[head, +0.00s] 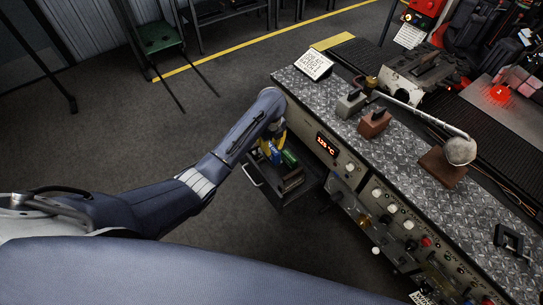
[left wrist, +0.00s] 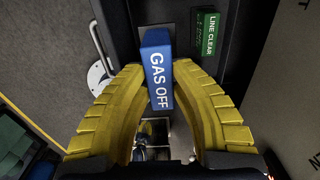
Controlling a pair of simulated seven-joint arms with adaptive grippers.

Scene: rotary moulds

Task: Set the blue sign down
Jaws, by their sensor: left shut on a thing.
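The blue sign (left wrist: 157,62), lettered "GAS OFF", is between the yellow ribbed fingers of my left gripper (left wrist: 158,75), which is shut on it. In the head view the blue sign (head: 275,155) shows small below the end of my left arm, over an open drawer (head: 283,197). My left gripper (head: 268,148) is partly hidden there by the arm. Whether the sign touches the drawer floor I cannot tell. My right gripper is in neither view.
A green sign (left wrist: 206,35), lettered "LINE CLEAR", lies close right of the blue sign; it also shows in the head view (head: 290,158). Brownish blocks (head: 292,180) lie in the drawer. The metal-topped console (head: 410,150) with knobs stands to the right.

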